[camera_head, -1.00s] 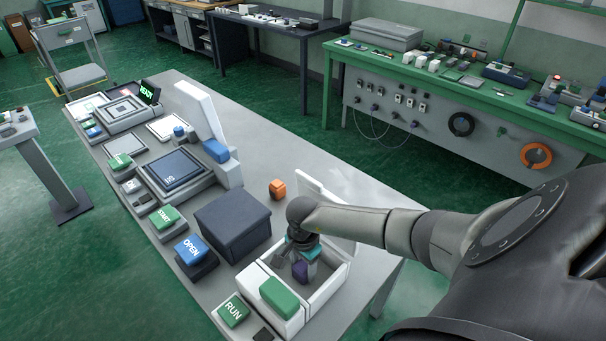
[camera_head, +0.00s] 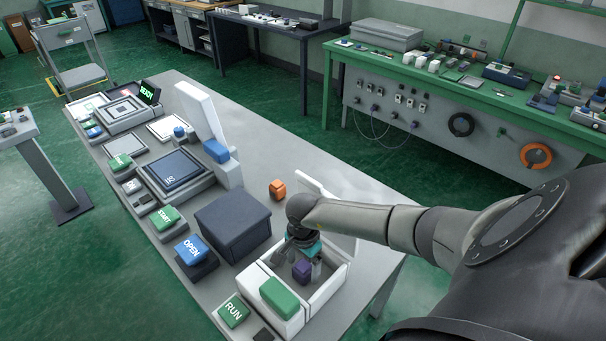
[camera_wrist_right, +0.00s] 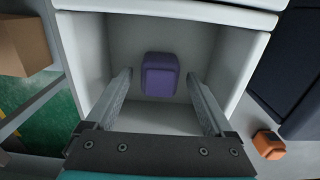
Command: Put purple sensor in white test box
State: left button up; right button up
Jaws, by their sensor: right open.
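The purple sensor (camera_head: 301,270) is a small rounded block inside the open white test box (camera_head: 333,283). In the right wrist view the purple sensor (camera_wrist_right: 161,75) rests in the white box (camera_wrist_right: 84,40), apart from the box walls as far as I can see. My right gripper (camera_head: 302,266) reaches down into the box opening. In the right wrist view its two fingers (camera_wrist_right: 160,100) are spread wide, one on each side of the sensor's near end, with gaps on both sides. My left gripper is not in view.
The white box has a raised lid (camera_head: 312,187) and a green block (camera_head: 279,297) on its front. A dark box (camera_head: 232,224) stands to its left. An orange block (camera_head: 277,189) lies behind. RUN (camera_head: 233,311) and OPEN (camera_head: 190,249) buttons line the table edge.

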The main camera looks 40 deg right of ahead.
aim_at(302, 265)
notch_tip(302, 265, up, 11)
dwell(0.4)
